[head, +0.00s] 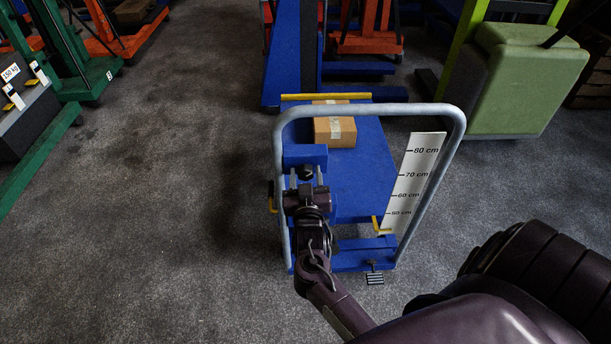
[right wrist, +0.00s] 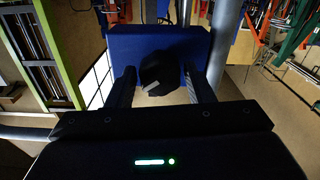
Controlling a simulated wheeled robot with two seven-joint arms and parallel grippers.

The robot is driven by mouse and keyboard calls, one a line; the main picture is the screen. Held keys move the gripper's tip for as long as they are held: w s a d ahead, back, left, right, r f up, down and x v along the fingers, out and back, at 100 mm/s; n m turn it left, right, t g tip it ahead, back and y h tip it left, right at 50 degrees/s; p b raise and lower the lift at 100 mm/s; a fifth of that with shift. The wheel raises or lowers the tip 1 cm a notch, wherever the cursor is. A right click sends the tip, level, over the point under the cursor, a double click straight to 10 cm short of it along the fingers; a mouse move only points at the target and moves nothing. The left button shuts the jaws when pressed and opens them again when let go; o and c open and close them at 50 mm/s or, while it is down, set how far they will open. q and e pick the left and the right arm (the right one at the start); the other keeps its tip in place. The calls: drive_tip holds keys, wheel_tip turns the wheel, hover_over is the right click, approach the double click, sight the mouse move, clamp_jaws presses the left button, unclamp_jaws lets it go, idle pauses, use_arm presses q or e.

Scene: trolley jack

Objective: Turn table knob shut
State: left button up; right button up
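The trolley jack's blue lift table (head: 360,180) stands in the head view inside a grey tubular handle. A black knob (head: 307,172) sits on the blue block (head: 304,154) at the table's near left corner. My right gripper (head: 306,178) is at this knob, its fingers on either side. In the right wrist view the knob (right wrist: 160,73) lies between the two fingers (right wrist: 160,88), with the blue block behind it. The fingers look open, with slim gaps beside the knob; contact is not clear. My left gripper is not in view.
A cardboard box (head: 334,131) rests on the table's far part. The grey handle (head: 370,109) arches around my right gripper. A height scale (head: 412,180) stands at the right, and a black pedal (head: 374,277) is low in front. Open floor (head: 170,180) lies left.

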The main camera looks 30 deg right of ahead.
drive_tip(key=c, duration=0.6)
drive_tip(key=shift+r+n+p, duration=0.15)
drive_tip(key=shift+n+p, duration=0.75)
drive_tip(key=shift+p, duration=0.15)
drive_tip(key=n+p, duration=0.2)
drive_tip(key=shift+n, duration=0.3)
drive_tip(key=n+p, duration=0.2)
drive_tip(key=n, duration=0.1)
drive_tip(key=shift+p, duration=0.3)
drive_tip(key=shift+f+n+p, duration=0.2)
drive_tip(key=shift+n+p, duration=0.6)
drive_tip(key=shift+n, duration=0.8)
drive_tip(key=o, duration=1)
drive_tip(key=shift+c, duration=0.2)
drive_tip(key=shift+a, duration=0.1)
